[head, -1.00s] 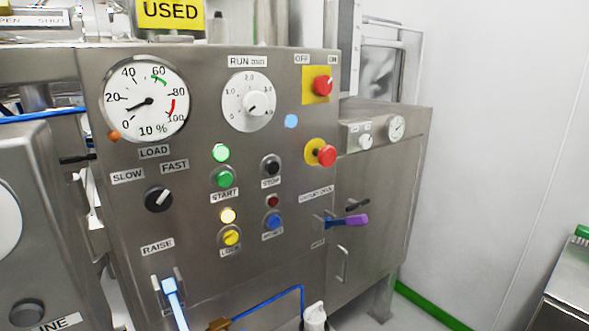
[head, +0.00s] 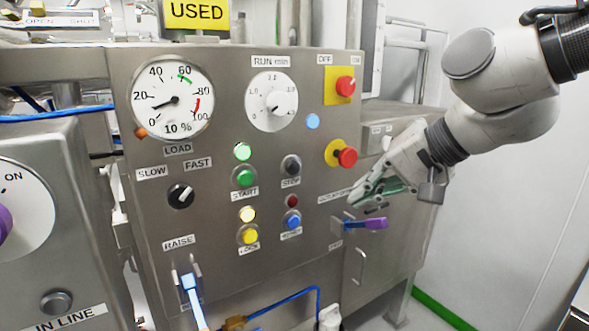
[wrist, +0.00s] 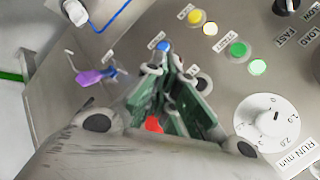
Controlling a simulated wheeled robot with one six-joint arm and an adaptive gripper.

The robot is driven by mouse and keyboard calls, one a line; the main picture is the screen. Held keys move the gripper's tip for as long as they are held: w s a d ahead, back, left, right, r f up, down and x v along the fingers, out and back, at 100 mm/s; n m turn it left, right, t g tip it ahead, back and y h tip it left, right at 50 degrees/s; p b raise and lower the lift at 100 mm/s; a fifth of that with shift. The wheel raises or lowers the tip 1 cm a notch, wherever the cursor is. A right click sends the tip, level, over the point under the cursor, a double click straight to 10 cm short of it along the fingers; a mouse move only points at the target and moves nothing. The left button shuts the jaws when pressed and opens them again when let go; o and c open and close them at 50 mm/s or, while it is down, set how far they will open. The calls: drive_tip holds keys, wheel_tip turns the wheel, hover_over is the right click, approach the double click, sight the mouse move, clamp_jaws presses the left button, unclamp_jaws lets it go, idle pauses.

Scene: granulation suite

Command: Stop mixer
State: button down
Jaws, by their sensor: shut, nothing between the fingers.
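The mixer's steel control panel (head: 225,220) fills the middle of the head view. The black STOP button (head: 291,166) sits right of the green START button (head: 245,177), whose green lamp (head: 242,152) is lit. A red mushroom button on a yellow plate (head: 346,157) is at the panel's right. My gripper (head: 358,197) is shut and empty, in front of the panel's right side, right of the STOP button and apart from it. In the wrist view the green-padded fingers (wrist: 165,85) point towards the panel and partly hide the red mushroom button (wrist: 154,124).
A purple-tipped lever (head: 372,224) juts out below my gripper. A red knob on yellow (head: 345,86) is at the upper right. The load gauge (head: 173,99) and run timer (head: 271,101) are higher up. A blue hose (head: 290,297) runs along the bottom.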

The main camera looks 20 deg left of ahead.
sight(298, 172)
drive_tip(key=shift+g+y, duration=0.3)
drive_tip(key=shift+g, duration=0.1)
drive_tip(key=a, duration=0.1)
drive_tip(key=s+a, duration=0.1)
drive_tip(key=a, duration=0.1)
drive_tip(key=s+a, duration=0.1)
drive_tip(key=a, duration=0.1)
drive_tip(key=shift+s, duration=0.25)
drive_tip(key=shift+w+a, duration=0.1)
drive_tip(key=shift+a, duration=0.05)
drive_tip(key=shift+w+a, duration=1.4)
drive_tip(key=shift+a, duration=0.25)
drive_tip(key=shift+w+a, duration=1.4)
drive_tip(key=shift+a, duration=0.2)
drive_tip(key=shift+w+a, duration=0.1)
drive_tip(key=shift+w+a, duration=0.2)
drive_tip(key=shift+w+a+r, duration=0.1)
drive_tip(key=shift+w+a, duration=0.15)
drive_tip(key=shift+a, duration=0.1)
drive_tip(key=shift+d, duration=0.1)
drive_tip(key=shift+s+d, duration=0.55)
drive_tip(key=shift+d, duration=0.05)
